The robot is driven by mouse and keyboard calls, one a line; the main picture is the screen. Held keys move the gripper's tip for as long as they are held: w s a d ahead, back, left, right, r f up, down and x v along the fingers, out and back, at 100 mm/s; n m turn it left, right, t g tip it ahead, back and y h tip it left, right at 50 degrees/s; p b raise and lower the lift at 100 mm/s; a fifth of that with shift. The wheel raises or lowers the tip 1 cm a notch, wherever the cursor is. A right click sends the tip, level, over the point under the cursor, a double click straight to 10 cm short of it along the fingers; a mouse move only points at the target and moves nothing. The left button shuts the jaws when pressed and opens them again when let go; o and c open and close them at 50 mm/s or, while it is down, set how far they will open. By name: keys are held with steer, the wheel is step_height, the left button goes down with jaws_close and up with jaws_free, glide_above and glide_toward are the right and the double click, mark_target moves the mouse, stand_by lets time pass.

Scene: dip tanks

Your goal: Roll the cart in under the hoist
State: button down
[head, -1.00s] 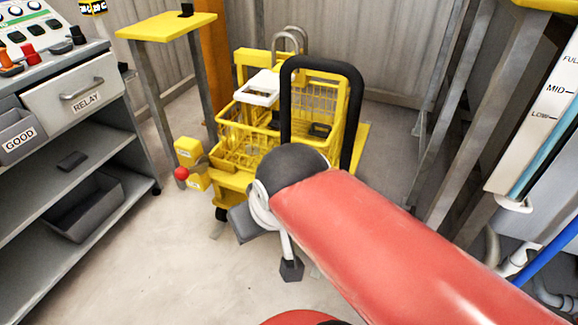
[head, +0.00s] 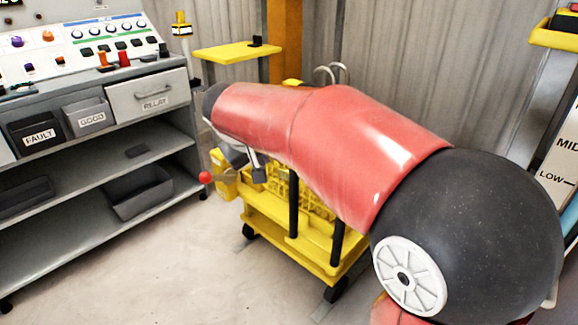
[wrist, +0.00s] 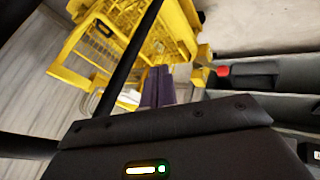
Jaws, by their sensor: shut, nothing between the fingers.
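The yellow cart (head: 310,242) stands on the floor in the middle of the head view, with dark wheels. My red arm crosses in front and hides much of its basket and upper part. Two dark uprights (head: 293,205) show at its near side. In the wrist view, yellow basket work (wrist: 150,35) fills the top, and a black bar (wrist: 128,55) runs diagonally across. My gripper (wrist: 156,80) points toward the yellow frame, its fingers together and empty; I cannot tell whether it touches anything. In the head view it is mostly hidden by my arm. I cannot single out the hoist.
A yellow-topped stand (head: 232,52) and orange post (head: 286,40) are behind. A level-marked panel (head: 560,165) is right. Floor in front left is clear.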

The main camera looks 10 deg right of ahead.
steer(key=w+d+f, duration=0.6)
steer(key=f, duration=0.1)
steer(key=shift+w+f, duration=0.25)
steer(key=shift+w, duration=0.15)
steer(key=shift+d, duration=0.1)
